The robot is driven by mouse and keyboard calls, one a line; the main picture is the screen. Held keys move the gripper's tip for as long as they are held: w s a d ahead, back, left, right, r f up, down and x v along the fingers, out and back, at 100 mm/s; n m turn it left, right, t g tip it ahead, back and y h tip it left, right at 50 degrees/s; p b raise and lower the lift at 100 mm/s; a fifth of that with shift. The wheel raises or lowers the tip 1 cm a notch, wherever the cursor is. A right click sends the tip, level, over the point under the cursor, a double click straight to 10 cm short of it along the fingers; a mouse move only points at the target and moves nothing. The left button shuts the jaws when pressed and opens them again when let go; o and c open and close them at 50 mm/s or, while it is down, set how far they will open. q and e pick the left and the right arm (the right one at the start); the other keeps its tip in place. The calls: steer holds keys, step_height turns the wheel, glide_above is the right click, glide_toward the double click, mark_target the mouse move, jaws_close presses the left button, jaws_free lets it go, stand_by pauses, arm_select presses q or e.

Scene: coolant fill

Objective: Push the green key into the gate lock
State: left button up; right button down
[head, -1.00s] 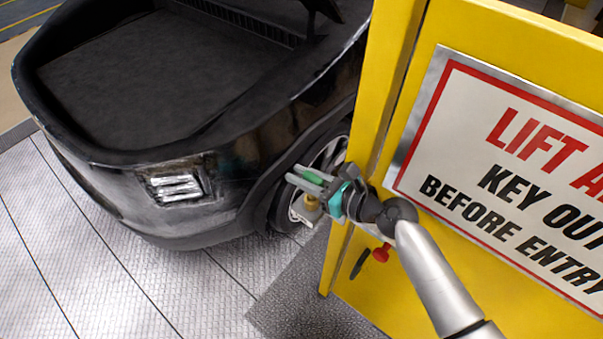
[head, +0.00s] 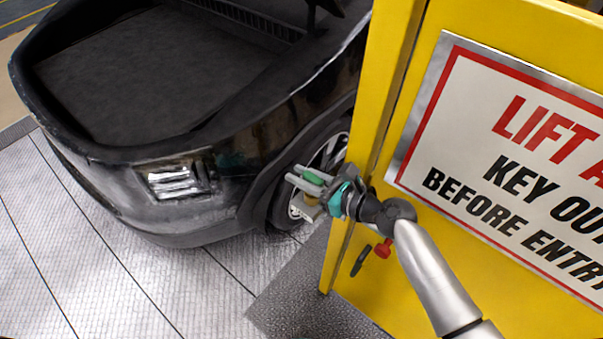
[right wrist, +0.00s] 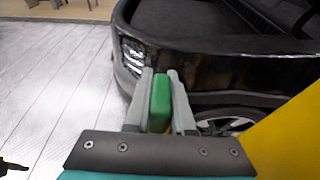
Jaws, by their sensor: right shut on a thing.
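My right gripper (head: 296,176) is shut on the green key (head: 313,178), just left of the yellow gate's post. The key lies between the two grey fingers, and its green grip also shows in the right wrist view (right wrist: 160,97). A small yellow part shows below the grip there. On the yellow gate (head: 345,297), below my right wrist, are a red knob (head: 383,248) and a dark slot-like part (head: 361,261). I cannot tell which part is the lock. My left gripper is out of view.
A black car (head: 230,130) with a wheel (head: 328,155) stands close behind my right gripper. A warning sign (head: 480,190) covers much of the gate. A dark mat (head: 300,305) lies at the gate's foot. The light floor at the left is clear.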

steer(key=shift+f+b, duration=0.45)
steer(key=shift+f, duration=0.25)
steer(key=c, duration=0.7)
jaws_free()
steer(key=v, duration=1.5)
steer(key=shift+s+d, duration=0.1)
